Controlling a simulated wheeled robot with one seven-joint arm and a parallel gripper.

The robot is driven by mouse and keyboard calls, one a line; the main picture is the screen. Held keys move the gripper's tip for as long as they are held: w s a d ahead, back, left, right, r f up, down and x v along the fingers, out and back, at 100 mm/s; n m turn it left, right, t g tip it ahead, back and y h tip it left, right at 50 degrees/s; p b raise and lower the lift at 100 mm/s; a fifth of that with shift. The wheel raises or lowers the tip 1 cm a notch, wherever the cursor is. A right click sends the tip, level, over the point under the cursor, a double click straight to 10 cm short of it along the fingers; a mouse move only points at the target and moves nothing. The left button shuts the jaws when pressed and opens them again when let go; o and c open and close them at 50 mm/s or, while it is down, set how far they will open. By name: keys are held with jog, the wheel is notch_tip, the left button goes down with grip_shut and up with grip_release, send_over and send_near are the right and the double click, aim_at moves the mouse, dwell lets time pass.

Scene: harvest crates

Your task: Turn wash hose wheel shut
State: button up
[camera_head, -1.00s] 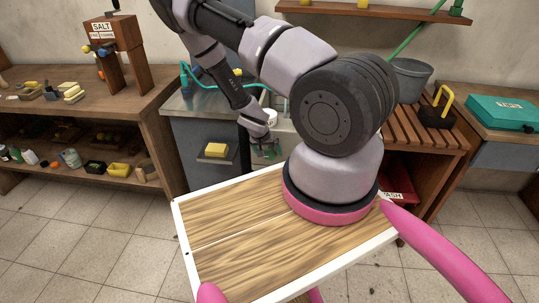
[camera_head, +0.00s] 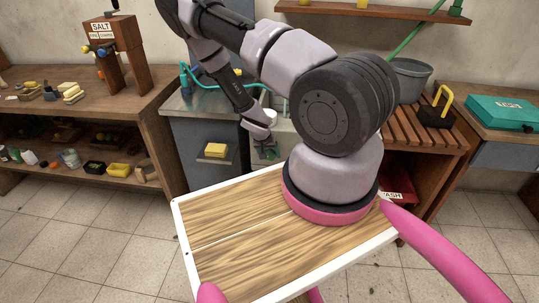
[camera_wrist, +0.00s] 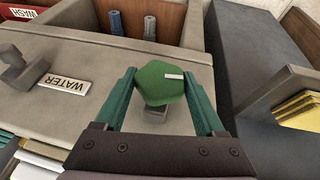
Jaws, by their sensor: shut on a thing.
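The green wheel (camera_wrist: 160,83) is a lobed knob with a white mark on its right side, in the middle of the wrist view. My gripper (camera_wrist: 159,76) has one teal finger on each side of the wheel and is shut on it. The wheel sits on a grey stub on the front of the grey wash unit, right of a WATER label (camera_wrist: 63,84). In the head view my gripper (camera_head: 266,150) is small at the unit's front, and the wheel cannot be made out clearly. A teal hose (camera_head: 188,78) lies on the counter behind.
A grey tap-like fitting (camera_wrist: 22,70) stands left of the label. A yellow sponge (camera_head: 215,150) rests on a small ledge left of my gripper. A wooden slatted bench (camera_head: 418,125) with a grey bucket (camera_head: 410,78) stands to the right. Tiled floor is open at front left.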

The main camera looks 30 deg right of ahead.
jog(key=shift+d, duration=0.1)
jog(key=m+t+y, duration=0.1)
jog(key=t+y, duration=0.1)
jog(key=y, duration=0.1)
jog(key=shift+s+d, duration=0.1)
jog(key=shift+d, duration=0.05)
jog(key=m+t+y, duration=0.1)
jog(key=t+y, duration=0.3)
jog(key=y, duration=0.1)
jog(key=shift+d+f, duration=0.1)
jog(key=m+t+y, duration=0.1)
jog(key=t+y, duration=0.2)
jog(key=shift+f+m+t+y, duration=0.15)
jog(key=shift+m+t+y, duration=0.15)
jog(key=shift+m, duration=0.1)
jog(key=shift+s+m+t+y, duration=0.1)
jog(key=shift+m+t+y, duration=0.4)
jog(key=shift+t+y, duration=0.65)
